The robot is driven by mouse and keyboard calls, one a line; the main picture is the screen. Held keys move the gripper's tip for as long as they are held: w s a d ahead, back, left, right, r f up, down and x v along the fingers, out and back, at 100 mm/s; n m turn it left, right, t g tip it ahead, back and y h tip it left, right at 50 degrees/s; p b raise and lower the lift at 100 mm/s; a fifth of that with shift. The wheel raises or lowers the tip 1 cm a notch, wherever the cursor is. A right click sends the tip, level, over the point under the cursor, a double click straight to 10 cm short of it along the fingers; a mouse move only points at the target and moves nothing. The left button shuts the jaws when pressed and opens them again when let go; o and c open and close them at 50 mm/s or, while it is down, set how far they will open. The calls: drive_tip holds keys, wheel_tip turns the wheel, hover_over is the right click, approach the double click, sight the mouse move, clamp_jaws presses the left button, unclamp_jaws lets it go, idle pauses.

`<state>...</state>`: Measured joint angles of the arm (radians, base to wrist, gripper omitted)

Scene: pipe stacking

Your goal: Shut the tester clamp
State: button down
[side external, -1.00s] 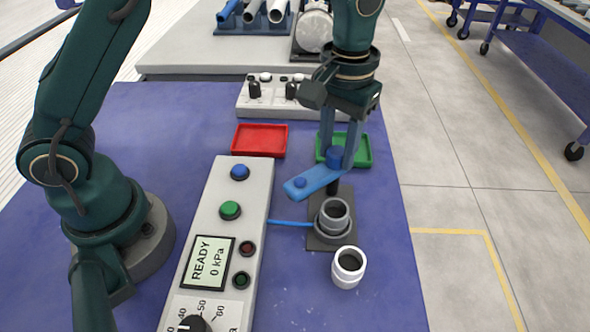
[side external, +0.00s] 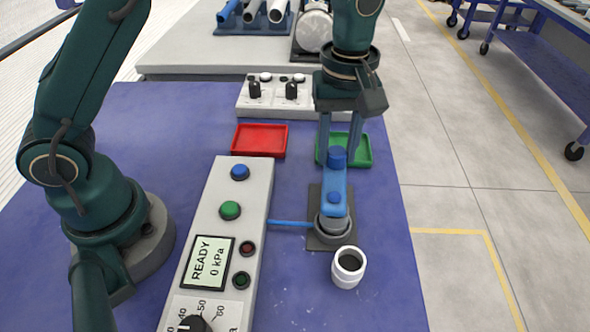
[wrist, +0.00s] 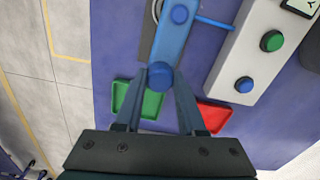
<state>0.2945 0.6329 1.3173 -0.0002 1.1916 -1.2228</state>
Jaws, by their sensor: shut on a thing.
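The tester clamp is a blue arm (side external: 334,190) with a round blue knob (side external: 337,157) at its far end. It now lies over the grey pipe fitting (side external: 334,226) on the dark tester base (side external: 318,238), covering most of the fitting's top. My gripper (side external: 338,158) is shut on the knob, one finger on each side. In the wrist view the clamp arm (wrist: 172,40) runs up from between my fingers, and my gripper (wrist: 160,80) holds the knob there. The control panel (side external: 200,262) reads READY, 0 kPa.
A loose white pipe fitting (side external: 348,268) stands upright just in front of the tester base. A red tray (side external: 259,140) and a green tray (side external: 364,152) lie behind. A knobbed box (side external: 272,108) stands at the back. The blue table right of the tester is clear.

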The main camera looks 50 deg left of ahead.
drive_tip(key=shift+r+n, duration=0.1)
drive_tip(key=shift+n, duration=0.3)
drive_tip(key=c, duration=0.5)
unclamp_jaws()
drive_tip(key=shift+r, duration=2.55)
